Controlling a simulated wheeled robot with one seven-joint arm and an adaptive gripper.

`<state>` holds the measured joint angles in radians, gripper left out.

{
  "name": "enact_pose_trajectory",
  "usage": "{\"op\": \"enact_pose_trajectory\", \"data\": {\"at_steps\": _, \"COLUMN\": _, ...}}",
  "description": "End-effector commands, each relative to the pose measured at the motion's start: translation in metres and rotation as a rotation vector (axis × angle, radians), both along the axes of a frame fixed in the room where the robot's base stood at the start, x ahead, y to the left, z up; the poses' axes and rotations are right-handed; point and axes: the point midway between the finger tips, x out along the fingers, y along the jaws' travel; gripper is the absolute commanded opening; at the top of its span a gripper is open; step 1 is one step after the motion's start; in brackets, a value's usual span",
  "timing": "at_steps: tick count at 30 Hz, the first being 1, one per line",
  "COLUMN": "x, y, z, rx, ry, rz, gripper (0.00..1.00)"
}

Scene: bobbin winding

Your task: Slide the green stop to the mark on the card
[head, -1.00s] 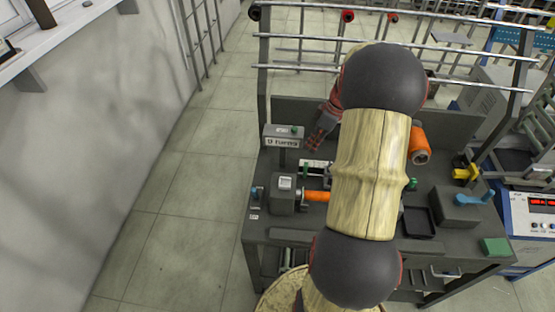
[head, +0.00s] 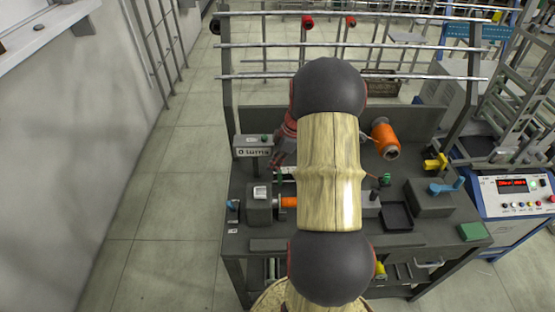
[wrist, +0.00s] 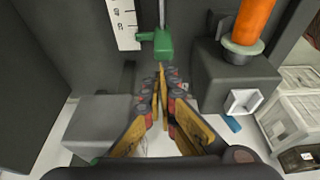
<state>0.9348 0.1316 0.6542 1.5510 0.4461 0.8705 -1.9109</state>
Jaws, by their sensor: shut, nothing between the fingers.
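The green stop (wrist: 163,46) shows in the wrist view, just beyond my fingertips and apart from them as far as I can tell. It sits on a thin upright rail. The white card (wrist: 124,22) with black scale lines and digits lies to the left of the stop; a thin green pointer reaches from the stop towards it. I cannot make out a separate mark. My gripper (wrist: 160,76) is shut and empty. In the head view my gripper (head: 282,152) is over the bench beside the labelled box, and my arm hides most of the card.
The grey winding head (head: 260,205) with an orange bobbin (head: 289,202) stands close by; in the wrist view the orange bobbin (wrist: 253,20) is right of the stop. The labelled box (head: 252,146) is at the left. An orange spool (head: 385,138) and black tray (head: 397,216) are further right.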

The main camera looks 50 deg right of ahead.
Motion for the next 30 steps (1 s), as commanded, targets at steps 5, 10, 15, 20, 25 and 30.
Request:
{"op": "enact_pose_trajectory", "data": {"at_steps": 5, "x": 0.004, "y": 0.003, "z": -0.014, "rx": 0.0, "ry": -0.001, "rz": 0.0, "gripper": 0.0}}
{"op": "enact_pose_trajectory", "data": {"at_steps": 10, "x": 0.005, "y": 0.003, "z": -0.016, "rx": -0.001, "ry": -0.001, "rz": -0.001, "gripper": 0.0}}
{"op": "enact_pose_trajectory", "data": {"at_steps": 15, "x": 0.005, "y": 0.003, "z": -0.016, "rx": -0.001, "ry": -0.001, "rz": -0.001, "gripper": 0.0}}
{"op": "enact_pose_trajectory", "data": {"at_steps": 20, "x": 0.0, "y": -0.001, "z": -0.017, "rx": -0.001, "ry": -0.001, "rz": -0.002, "gripper": 0.0}}
{"op": "enact_pose_trajectory", "data": {"at_steps": 25, "x": -0.02, "y": -0.017, "z": -0.018, "rx": -0.003, "ry": -0.001, "rz": -0.004, "gripper": 0.0}}
{"op": "enact_pose_trajectory", "data": {"at_steps": 30, "x": -0.024, "y": -0.019, "z": -0.016, "rx": -0.002, "ry": 0.0, "rz": 0.001, "gripper": 0.0}}
